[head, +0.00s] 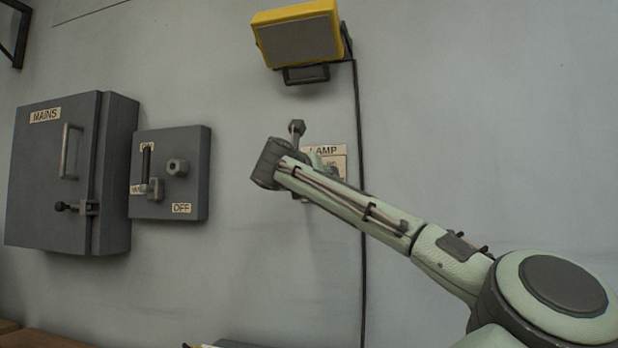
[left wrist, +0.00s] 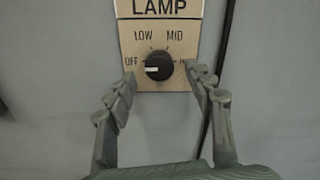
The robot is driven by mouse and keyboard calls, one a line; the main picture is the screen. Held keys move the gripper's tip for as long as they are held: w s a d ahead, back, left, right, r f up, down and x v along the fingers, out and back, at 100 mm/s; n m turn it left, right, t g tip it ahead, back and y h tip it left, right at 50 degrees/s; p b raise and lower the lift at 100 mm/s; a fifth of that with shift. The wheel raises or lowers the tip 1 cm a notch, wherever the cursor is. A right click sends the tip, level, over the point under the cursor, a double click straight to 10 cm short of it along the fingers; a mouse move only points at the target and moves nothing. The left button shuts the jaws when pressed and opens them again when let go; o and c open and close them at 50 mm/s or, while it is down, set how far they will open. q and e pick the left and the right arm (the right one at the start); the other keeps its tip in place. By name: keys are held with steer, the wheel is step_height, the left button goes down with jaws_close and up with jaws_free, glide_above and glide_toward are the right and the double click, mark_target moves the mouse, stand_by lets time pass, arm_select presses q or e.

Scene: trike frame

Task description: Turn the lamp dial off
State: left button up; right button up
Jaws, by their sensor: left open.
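The lamp dial (left wrist: 158,66) is a round black knob on a beige plate labelled LAMP (left wrist: 163,10), with OFF, LOW and MID marks and a right-hand label partly hidden by a finger. Its white mark points left, toward OFF. My left gripper (left wrist: 164,78) is open, with one fingertip on each side of the dial and visible gaps to the knob. In the head view, one arm reaches from the lower right to the lamp plate (head: 336,151) and hides the dial. My right gripper is not identifiable in these views.
A yellow lamp (head: 298,36) hangs on the wall above, with a black cable (head: 359,130) running down beside the plate. At left are a grey MAINS box (head: 45,160) and a smaller grey switch box (head: 195,190) marked OFF. The wall between is bare.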

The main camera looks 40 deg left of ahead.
arm_select(q)
steer(key=v, duration=0.9)
stand_by(0.3)
